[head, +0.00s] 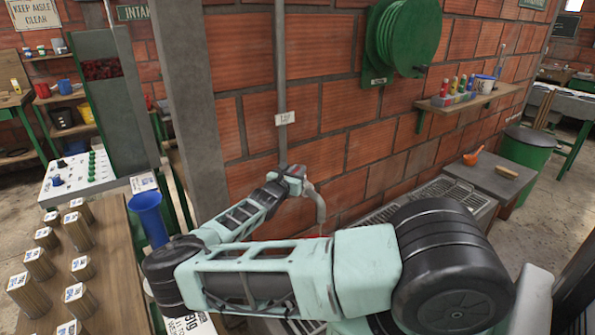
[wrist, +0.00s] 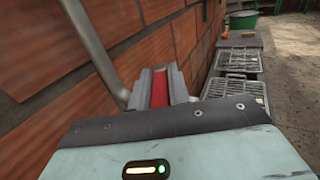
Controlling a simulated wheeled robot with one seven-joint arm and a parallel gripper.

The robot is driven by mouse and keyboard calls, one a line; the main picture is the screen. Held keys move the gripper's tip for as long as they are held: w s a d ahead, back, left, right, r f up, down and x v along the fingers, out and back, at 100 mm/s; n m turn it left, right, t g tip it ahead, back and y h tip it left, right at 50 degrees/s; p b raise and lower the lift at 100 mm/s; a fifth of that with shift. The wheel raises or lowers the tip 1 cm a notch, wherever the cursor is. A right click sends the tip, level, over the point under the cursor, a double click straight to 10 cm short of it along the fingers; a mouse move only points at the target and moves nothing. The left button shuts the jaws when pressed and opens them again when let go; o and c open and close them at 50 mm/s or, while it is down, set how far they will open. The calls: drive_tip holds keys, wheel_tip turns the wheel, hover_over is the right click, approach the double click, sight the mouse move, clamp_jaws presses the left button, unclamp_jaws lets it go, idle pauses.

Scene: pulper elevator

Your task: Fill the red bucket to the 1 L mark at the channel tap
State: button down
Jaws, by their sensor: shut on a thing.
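My gripper (head: 293,178) is at the channel tap, at the foot of the grey pipe (head: 281,65) with a tag on the brick wall. In the wrist view its jaws (wrist: 157,90) are shut on a narrow red piece, which looks like the tap handle (wrist: 158,88). The curved grey spout (head: 319,207) hangs just right of my gripper. A thin red edge (head: 312,237) shows just above my forearm, probably the red bucket's rim. The rest of it is hidden behind my arm. Its 1 L mark, the water level and any flow cannot be seen.
Metal grates (head: 455,193) run along the wall. A grey block (head: 495,178) holds an orange scoop (head: 473,157) and a brush. A green hose reel (head: 408,38) and a shelf (head: 470,96) with bottles hang above. A blue vessel (head: 149,218) stands by the left table.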

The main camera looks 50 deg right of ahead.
drive_tip(key=c, duration=1.3)
unclamp_jaws()
drive_tip(key=b+v, duration=0.4)
drive_tip(key=v, duration=1.3)
drive_tip(key=shift+s+a, duration=0.15)
drive_tip(key=shift+a, duration=0.1)
